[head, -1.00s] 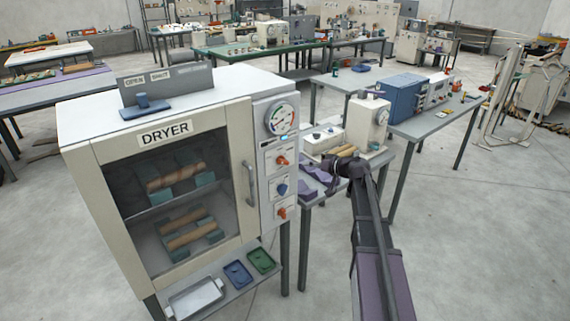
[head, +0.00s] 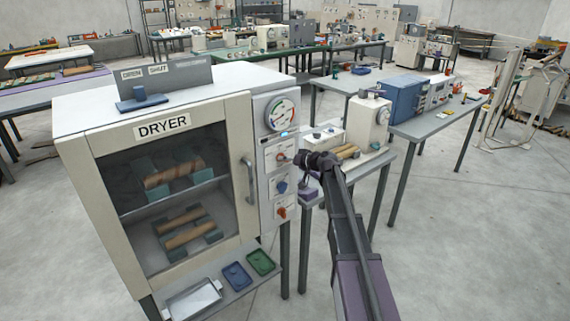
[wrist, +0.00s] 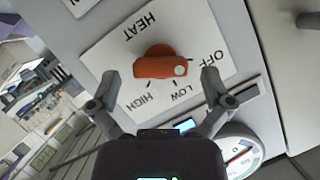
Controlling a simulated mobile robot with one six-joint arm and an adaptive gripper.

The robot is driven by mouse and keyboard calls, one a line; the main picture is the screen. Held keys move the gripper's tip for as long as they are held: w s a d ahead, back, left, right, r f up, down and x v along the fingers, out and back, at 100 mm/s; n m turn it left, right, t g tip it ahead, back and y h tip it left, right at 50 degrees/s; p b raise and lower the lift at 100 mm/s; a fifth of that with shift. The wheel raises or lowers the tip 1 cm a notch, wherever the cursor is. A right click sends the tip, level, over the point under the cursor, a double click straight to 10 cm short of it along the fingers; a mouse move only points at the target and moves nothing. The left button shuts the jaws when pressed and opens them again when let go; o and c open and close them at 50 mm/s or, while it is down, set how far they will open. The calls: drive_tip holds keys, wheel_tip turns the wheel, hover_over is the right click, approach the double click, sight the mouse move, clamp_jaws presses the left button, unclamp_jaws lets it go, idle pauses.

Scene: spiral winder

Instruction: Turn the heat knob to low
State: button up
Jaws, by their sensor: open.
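The orange heat knob (wrist: 158,64) sits on a white plate (wrist: 112,52) marked HEAT, OFF, LOW and HIGH. In the wrist view its white dot is at the right end, by the OFF side; I cannot tell if it is exactly on a mark. My gripper (wrist: 160,80) is open, with one finger on each side of the knob and gaps between. In the head view my gripper (head: 303,160) is at the right side of the heat plate, in front of the dryer's control panel (head: 262,200).
Below are a blue knob (head: 281,187) and another orange knob (head: 282,212). A round gauge (head: 281,113) is above. The dryer door handle (head: 249,182) stands out left of the panel. A bench with a cream machine (head: 370,122) stands behind on the right.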

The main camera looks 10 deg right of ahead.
drive_tip(key=shift+w+a+f, duration=0.2)
drive_tip(key=shift+w+a, duration=0.2)
drive_tip(key=shift+w, duration=0.1)
drive_tip(key=c, duration=1.1)
drive_tip(key=shift+o, duration=0.2)
drive_tip(key=shift+m+b, duration=0.3)
drive_tip(key=shift+b, duration=0.05)
drive_tip(key=m+y+b, duration=0.1)
drive_tip(key=m, duration=0.1)
drive_tip(key=m+y+b, duration=0.1)
drive_tip(key=m, duration=0.1)
drive_tip(key=shift+f+y+b, duration=0.2)
drive_tip(key=shift+y+b, duration=0.15)
drive_tip(key=shift+y, duration=0.05)
drive_tip(key=m+y+b, duration=0.1)
drive_tip(key=m+b, duration=0.1)
drive_tip(key=shift+m, duration=0.4)
drive_tip(key=shift+r+m+t+y+b, duration=0.1)
drive_tip(key=shift+m+t+y+b, duration=0.2)
drive_tip(key=shift+m+y+b, duration=0.45)
drive_tip(key=shift+m+h, duration=0.25)
